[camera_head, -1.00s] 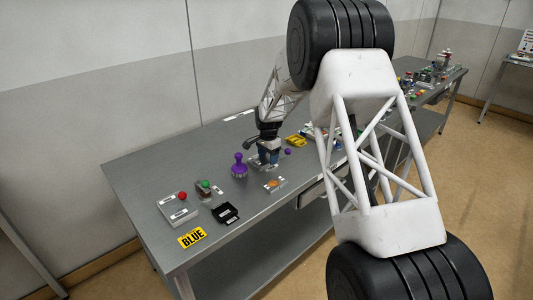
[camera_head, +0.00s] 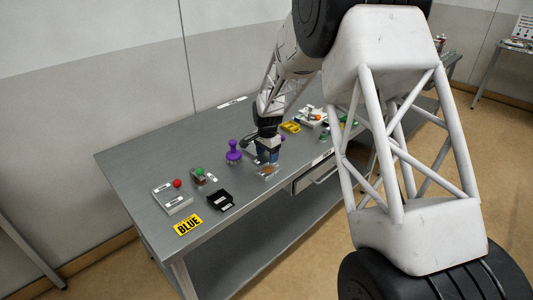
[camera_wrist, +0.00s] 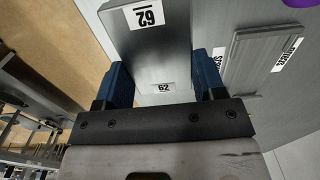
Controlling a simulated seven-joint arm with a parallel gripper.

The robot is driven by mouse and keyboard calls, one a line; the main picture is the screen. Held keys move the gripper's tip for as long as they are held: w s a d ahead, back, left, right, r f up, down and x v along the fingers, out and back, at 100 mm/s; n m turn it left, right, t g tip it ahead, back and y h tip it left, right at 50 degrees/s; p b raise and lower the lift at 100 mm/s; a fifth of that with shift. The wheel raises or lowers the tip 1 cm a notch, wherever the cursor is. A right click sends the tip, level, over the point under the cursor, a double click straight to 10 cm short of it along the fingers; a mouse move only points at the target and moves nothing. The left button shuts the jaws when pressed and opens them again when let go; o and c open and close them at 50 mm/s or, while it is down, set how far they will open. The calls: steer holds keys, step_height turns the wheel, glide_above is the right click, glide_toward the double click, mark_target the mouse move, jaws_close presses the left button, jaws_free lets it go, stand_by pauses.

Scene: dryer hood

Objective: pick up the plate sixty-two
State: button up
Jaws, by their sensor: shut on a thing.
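The plate sixty-two (camera_wrist: 150,52) is a flat grey metal piece with white "62" labels. In the wrist view it lies between the two blue fingers of my gripper (camera_wrist: 161,76), which is shut on it. In the head view my gripper (camera_head: 267,155) points down over the grey table (camera_head: 150,170), beside a purple knobbed object. The plate cannot be made out there; whether it touches the table is unclear.
The purple object (camera_head: 234,152) stands just left of my gripper. A clear piece with an orange disc (camera_head: 267,171) lies in front. Another labelled grey plate (camera_wrist: 255,55) lies right of it in the wrist view.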

steer(key=shift+d, duration=0.1)
stand_by(0.6)
steer(key=s+d, duration=0.7)
steer(key=d, duration=0.4)
steer(key=shift+s+d+f, duration=0.15)
steer(key=shift+s+d, duration=0.15)
steer(key=shift+d, duration=0.05)
steer(key=shift+w, duration=0.15)
glide_above(291, 158)
steer(key=shift+f, duration=0.75)
steer(key=shift+f, duration=1.75)
steer(key=shift+f, duration=0.1)
